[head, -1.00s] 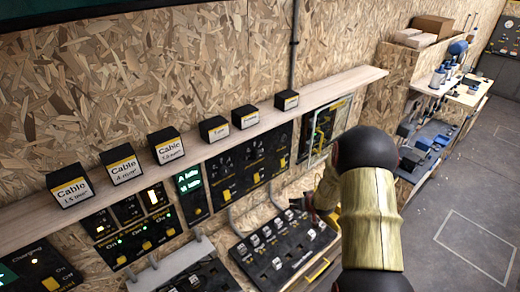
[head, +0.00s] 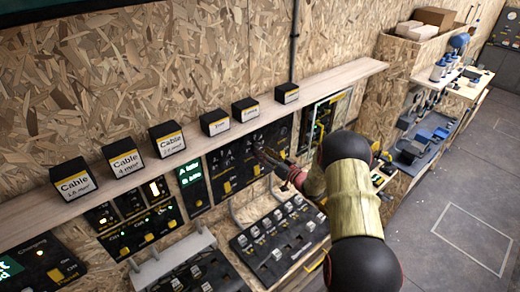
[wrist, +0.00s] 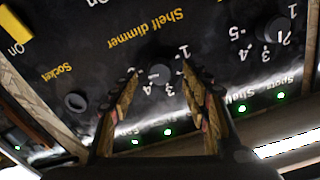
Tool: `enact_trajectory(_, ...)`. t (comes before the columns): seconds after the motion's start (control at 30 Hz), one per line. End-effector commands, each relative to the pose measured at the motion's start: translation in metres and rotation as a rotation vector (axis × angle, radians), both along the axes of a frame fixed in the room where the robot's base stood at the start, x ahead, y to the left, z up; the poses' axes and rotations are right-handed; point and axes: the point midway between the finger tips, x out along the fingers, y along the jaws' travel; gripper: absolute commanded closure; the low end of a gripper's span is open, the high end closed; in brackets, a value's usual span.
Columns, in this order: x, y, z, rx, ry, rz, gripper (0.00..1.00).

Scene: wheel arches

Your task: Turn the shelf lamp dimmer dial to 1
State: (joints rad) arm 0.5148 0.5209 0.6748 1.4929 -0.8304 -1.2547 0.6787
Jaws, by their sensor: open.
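The shelf dimmer dial (wrist: 160,74) is a small dark round knob on a black panel, under the yellow "Shelf dimmer" lettering (wrist: 145,28). The panel appears upside down or tilted in the wrist view. Numerals 1, 3 and 4 show around the dial; its pointer is too dark to read. My gripper (head: 262,154) is open at the black wall panel (head: 227,186) in the head view. In the wrist view its two fingers stand either side of the dial, with gaps; I cannot tell whether they touch it. The dial is not distinguishable in the head view.
A second numbered dial (wrist: 275,29) sits to the right and a round socket (wrist: 75,102) to the left. A wooden shelf (head: 220,133) with several labelled cable boxes (head: 124,163) runs above the panels. A sloped switch panel (head: 278,240) lies below my gripper.

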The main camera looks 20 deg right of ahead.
Motion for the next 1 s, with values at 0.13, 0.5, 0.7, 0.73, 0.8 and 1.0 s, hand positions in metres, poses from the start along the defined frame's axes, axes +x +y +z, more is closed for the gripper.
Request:
enact_trajectory(0.13, 0.019, 0.006, 0.001, -0.001, 0.0, 0.001, 0.53)
enact_trajectory(0.5, 0.032, 0.008, 0.0, 0.0, 0.001, -0.002, 0.53)
enact_trajectory(0.7, 0.032, 0.008, 0.0, 0.0, 0.002, -0.002, 0.6)
enact_trajectory(0.73, 0.031, 0.008, 0.0, 0.0, 0.001, -0.002, 0.62)
enact_trajectory(0.8, 0.031, 0.008, 0.0, 0.0, 0.002, -0.002, 0.66)
enact_trajectory(1.0, 0.031, 0.008, 0.0, -0.001, 0.001, -0.002, 0.77)
